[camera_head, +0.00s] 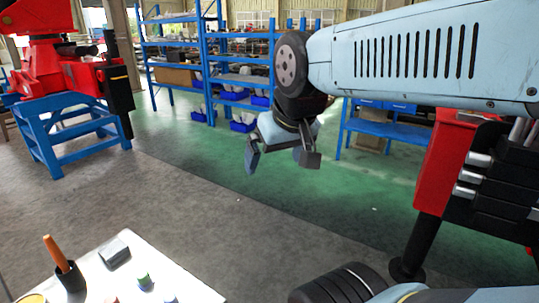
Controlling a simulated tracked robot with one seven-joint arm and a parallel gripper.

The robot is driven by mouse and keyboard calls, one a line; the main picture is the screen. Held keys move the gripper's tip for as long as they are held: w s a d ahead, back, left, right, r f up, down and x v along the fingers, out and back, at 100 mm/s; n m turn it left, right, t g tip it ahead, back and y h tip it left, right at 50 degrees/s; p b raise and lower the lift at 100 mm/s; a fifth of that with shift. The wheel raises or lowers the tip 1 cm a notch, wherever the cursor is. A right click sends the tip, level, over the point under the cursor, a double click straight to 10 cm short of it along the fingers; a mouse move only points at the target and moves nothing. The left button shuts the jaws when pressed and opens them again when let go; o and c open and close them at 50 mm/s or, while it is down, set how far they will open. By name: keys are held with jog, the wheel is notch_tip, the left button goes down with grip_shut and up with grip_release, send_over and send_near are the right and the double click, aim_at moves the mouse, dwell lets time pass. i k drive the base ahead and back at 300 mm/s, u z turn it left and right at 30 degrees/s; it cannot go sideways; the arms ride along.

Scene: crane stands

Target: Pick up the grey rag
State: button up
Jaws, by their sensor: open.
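A small grey block-shaped item (114,254), which looks like the folded grey rag, lies on a white tabletop (195,277) at the lower left. It is too small to be sure that it is cloth. My gripper (280,163) hangs from my light blue arm near the upper middle, with its fingers apart and nothing seen between them. It is well above and to the right of the tabletop, clear of the grey item.
A dark cup with an orange handle (55,254) stands left of the grey item. Several small items, one a green-topped piece (143,280), lie in front. A blue stand (70,140) with red machinery and blue shelves (205,60) are farther back. The grey floor between is clear.

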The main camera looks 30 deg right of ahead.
aim_at(117, 251)
jog(key=u, duration=1.2)
jog(key=k, duration=0.4)
jog(key=i, duration=0.4)
jog(key=z, duration=0.15)
